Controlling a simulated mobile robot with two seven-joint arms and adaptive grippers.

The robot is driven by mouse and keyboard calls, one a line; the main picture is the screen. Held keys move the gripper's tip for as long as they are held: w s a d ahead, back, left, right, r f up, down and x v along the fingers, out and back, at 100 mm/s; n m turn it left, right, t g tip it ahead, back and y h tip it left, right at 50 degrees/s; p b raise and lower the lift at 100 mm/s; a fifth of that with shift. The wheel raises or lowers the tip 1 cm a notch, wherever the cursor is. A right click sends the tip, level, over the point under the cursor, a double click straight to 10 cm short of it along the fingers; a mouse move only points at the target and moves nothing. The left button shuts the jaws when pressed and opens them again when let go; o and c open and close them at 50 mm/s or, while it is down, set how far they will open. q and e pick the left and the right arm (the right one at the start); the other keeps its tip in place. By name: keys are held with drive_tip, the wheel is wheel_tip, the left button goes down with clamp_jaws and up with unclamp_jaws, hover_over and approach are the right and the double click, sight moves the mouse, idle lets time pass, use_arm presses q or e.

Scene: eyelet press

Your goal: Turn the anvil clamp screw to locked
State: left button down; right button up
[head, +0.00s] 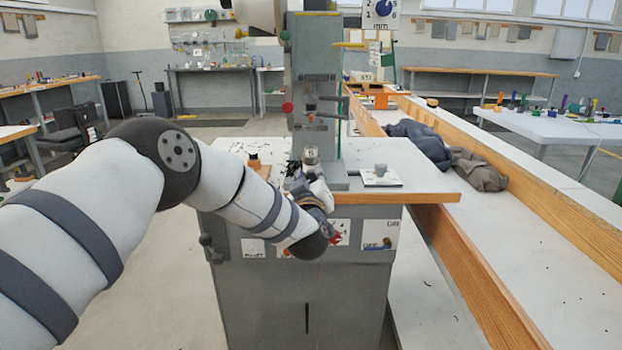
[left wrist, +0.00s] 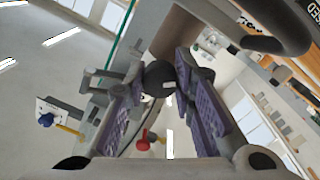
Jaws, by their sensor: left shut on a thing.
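The grey eyelet press (head: 315,65) stands on a cabinet, with a small metal cylinder, likely the anvil (head: 311,155), low at its front. My left gripper (head: 308,182) is at the press base, just below that cylinder. In the left wrist view, its purple-padded fingers (left wrist: 168,88) close around a dark round knob (left wrist: 160,74), which looks like the anvil clamp screw's handle. The fingers and arm hide the screw in the head view, and I cannot read its turn position. My right gripper is not in view.
A white plate with a grey knob (head: 381,174) lies right of the press on the cabinet top (head: 428,181). An orange-and-black piece (head: 255,163) sits at the left. A long wood-edged bench (head: 545,200) runs along the right.

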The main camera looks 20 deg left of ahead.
use_arm(q)
drive_tip(key=m, duration=0.3)
drive_tip(key=shift+m, duration=2.6)
drive_tip(key=c, duration=1.3)
unclamp_jaws()
drive_tip(key=v, duration=1.2)
drive_tip(key=shift+a+r, duration=0.15)
